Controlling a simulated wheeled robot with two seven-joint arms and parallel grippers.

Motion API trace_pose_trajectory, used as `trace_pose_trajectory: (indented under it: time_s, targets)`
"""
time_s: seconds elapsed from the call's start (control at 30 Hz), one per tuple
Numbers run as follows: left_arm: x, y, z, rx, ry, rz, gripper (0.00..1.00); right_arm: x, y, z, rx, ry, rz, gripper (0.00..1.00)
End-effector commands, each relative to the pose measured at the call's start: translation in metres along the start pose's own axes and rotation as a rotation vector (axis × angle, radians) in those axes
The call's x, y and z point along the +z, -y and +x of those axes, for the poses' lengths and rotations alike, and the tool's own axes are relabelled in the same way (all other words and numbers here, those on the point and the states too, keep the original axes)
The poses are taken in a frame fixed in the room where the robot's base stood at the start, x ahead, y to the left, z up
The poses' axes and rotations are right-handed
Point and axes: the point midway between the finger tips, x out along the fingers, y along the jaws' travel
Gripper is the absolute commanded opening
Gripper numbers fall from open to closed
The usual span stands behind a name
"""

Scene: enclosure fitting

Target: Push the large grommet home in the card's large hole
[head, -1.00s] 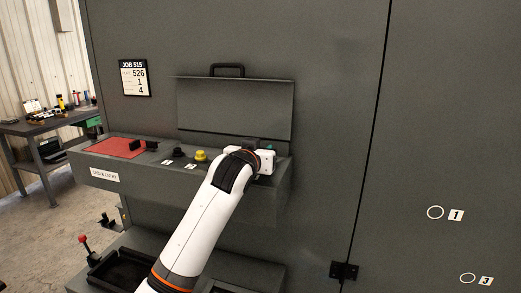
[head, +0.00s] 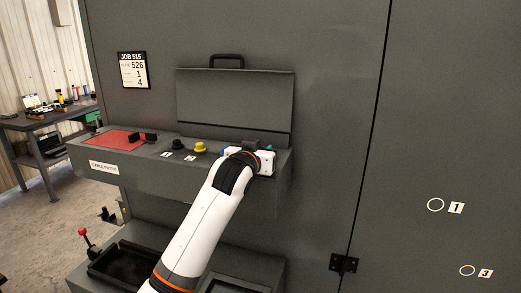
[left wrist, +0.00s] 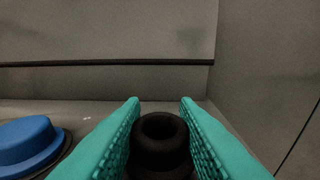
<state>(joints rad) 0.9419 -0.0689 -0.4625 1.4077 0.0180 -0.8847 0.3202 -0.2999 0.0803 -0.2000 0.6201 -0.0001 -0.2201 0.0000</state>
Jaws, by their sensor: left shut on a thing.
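My left gripper (head: 268,150) is over the right end of the shelf labelled CABLE ENTRY. In the left wrist view its teal fingers (left wrist: 160,104) are shut on a black ring-shaped grommet (left wrist: 161,150), whose round top opening faces up. I cannot tell whether the grommet is clear of the shelf. The job card (head: 133,70) hangs on the grey wall, reading JOB 515 with 526, 1 and 4; its small words are illegible. My right gripper is out of view.
The shelf (head: 190,180) also holds a red mat (head: 112,137), a black knob-like part (head: 178,145) and a yellow one (head: 200,147). A blue part (left wrist: 27,140) is left of my fingers. A raised grey lid (head: 235,95) stands behind. A workbench is far left.

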Motion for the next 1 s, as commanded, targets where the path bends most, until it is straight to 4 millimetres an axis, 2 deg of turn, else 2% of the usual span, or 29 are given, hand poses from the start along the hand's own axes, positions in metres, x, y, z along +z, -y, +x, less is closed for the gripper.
trace_pose_trajectory:
  time_s: [0.13, 0.17, 0.3, 0.67, 0.87, 1.0]
  targets:
    - [-0.007, 0.000, 0.001, 0.000, -0.006, 0.000, 0.03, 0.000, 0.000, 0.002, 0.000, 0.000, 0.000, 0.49]
    - [-0.006, 0.000, 0.001, 0.000, -0.005, 0.000, 0.31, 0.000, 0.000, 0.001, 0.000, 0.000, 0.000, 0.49]
    - [-0.006, 0.000, 0.001, 0.000, -0.005, 0.000, 0.53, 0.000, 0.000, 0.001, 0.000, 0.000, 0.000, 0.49]
    - [-0.006, 0.000, -0.002, 0.000, -0.003, 0.000, 0.53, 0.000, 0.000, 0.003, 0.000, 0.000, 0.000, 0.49]
    - [-0.007, 0.000, -0.025, 0.000, -0.001, 0.000, 0.53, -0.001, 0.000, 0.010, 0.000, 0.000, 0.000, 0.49]
    - [-0.007, 0.000, -0.052, -0.001, -0.001, -0.001, 0.53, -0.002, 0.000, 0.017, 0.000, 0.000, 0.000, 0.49]
